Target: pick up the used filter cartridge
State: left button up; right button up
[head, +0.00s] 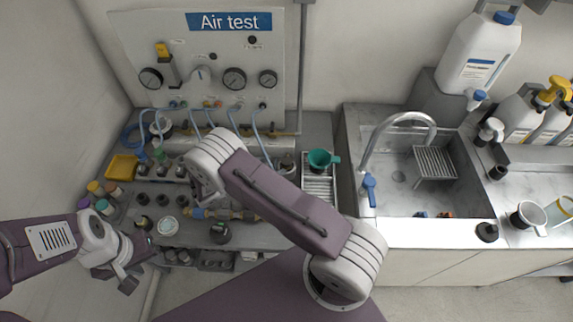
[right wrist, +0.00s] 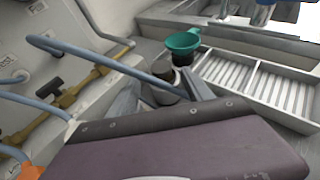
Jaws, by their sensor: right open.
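I cannot tell for sure which item is the used filter cartridge. Several small dark and grey cylinders stand on the bench, among them a dark round one (head: 220,233) at its front and a grey one with a dark top beside the green funnel, clearer in the right wrist view (right wrist: 163,82).
Blue hoses (head: 232,120) run below the air test panel (head: 208,55). A yellow tray (head: 123,168) lies at left; the sink (head: 400,180) is at right. My right arm covers part of the bench.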

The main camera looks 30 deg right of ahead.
aim_at(283, 164)
jog(key=p+x, duration=0.1)
jog(key=x, duration=0.4)
jog(key=shift+s+a+f, duration=0.1)
jog(key=shift+f, duration=0.1)
jog(key=c, duration=0.4)
jog(key=shift+s+a, duration=0.1)
jog(key=c, duration=0.5)
grip_shut()
notch_tip(283, 164, up, 10)
